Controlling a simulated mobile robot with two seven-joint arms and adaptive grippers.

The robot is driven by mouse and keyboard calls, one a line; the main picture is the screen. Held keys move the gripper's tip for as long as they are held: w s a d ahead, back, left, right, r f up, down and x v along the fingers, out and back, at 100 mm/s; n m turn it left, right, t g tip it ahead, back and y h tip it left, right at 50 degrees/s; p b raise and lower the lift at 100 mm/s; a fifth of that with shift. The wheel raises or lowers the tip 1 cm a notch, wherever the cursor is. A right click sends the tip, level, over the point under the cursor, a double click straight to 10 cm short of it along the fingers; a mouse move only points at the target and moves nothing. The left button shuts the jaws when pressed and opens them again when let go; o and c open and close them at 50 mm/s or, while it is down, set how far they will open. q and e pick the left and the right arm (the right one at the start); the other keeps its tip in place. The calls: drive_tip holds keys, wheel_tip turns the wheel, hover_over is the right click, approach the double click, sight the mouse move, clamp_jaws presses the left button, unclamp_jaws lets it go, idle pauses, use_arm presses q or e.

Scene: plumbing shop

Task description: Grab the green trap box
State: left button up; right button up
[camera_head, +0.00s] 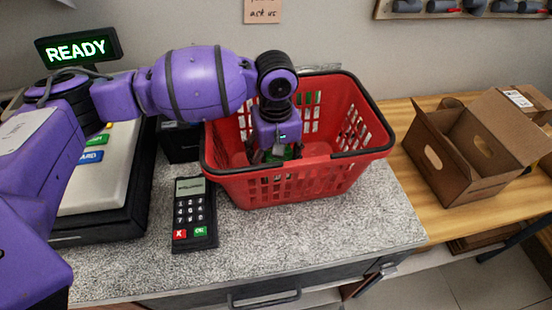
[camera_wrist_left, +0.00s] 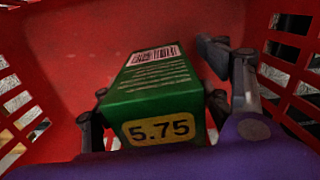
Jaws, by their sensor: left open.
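The green trap box (camera_wrist_left: 162,88) lies inside the red basket (camera_head: 262,190), with a barcode on its top and a yellow 5.75 price label facing the wrist camera. My left gripper (camera_wrist_left: 160,105) reaches down into the basket, its open fingers on either side of the box. The right finger stands a little apart from the box; whether the left finger touches it I cannot tell. In the head view my left gripper (camera_head: 272,157) hides most of the box, and only a bit of green shows beside the fingers. My right gripper is not in view.
The basket stands on a speckled grey counter (camera_head: 350,228). A card terminal (camera_head: 194,212) lies in front of it to the left, beside a register with a READY display (camera_head: 78,48). An open cardboard box (camera_head: 470,150) stands on the wooden surface at right.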

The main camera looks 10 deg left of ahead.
use_arm(q)
drive_tip(key=shift+r, duration=0.1)
drive_tip(key=c, duration=1.4)
